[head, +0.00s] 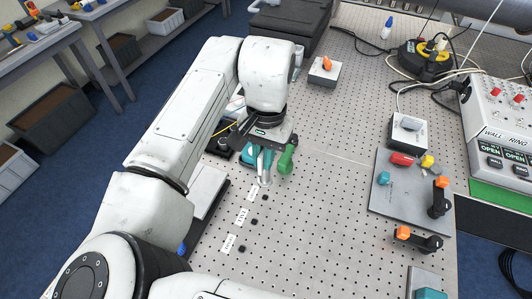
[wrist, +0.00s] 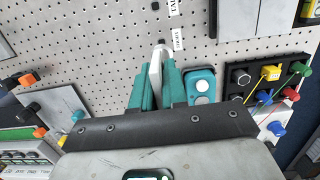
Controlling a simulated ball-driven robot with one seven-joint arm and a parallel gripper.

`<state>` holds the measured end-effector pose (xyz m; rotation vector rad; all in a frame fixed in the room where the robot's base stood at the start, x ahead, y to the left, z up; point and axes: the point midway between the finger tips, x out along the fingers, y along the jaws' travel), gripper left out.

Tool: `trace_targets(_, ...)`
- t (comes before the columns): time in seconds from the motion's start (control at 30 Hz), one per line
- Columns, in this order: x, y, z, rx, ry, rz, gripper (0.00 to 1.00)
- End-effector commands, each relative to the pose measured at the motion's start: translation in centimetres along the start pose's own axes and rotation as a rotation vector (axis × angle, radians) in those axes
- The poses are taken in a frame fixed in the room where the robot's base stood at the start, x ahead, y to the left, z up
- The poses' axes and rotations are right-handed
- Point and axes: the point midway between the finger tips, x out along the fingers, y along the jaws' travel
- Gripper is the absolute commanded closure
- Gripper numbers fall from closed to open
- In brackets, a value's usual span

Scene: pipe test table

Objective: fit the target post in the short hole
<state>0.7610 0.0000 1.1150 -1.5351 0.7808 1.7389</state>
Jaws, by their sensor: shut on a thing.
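My gripper (head: 264,176) is low over the perforated table, left of centre in the head view. In the wrist view its teal fingers (wrist: 157,88) are shut on a pale grey post (wrist: 157,68) that sticks out past the fingertips. A green piece (head: 286,160) shows at the right side of the gripper in the head view. Black square holes with white labels lie in a row: one near the gripper (head: 265,197), a middle one (head: 254,221) and a front one (head: 242,249). The label (wrist: 178,39) nearest the post is too small to read surely. Whether the post touches the table is unclear.
A teal box (wrist: 199,86) stands close beside the fingers, with a dark panel of coloured knobs (wrist: 268,92) beyond it. A grey plate (head: 400,205) with coloured pegs and a control box (head: 497,120) are at the right. The table between is clear.

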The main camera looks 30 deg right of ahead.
Motion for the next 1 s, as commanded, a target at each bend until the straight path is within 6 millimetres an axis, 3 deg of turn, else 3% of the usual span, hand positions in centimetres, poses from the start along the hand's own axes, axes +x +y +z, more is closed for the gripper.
trace_targets(0.9, 5.9, 0.1, -0.7, 0.001, 0.000, 0.001, 1.00)
trace_targets(1.0, 5.5, 0.0, -0.6, 0.001, 0.000, 0.000, 1.00)
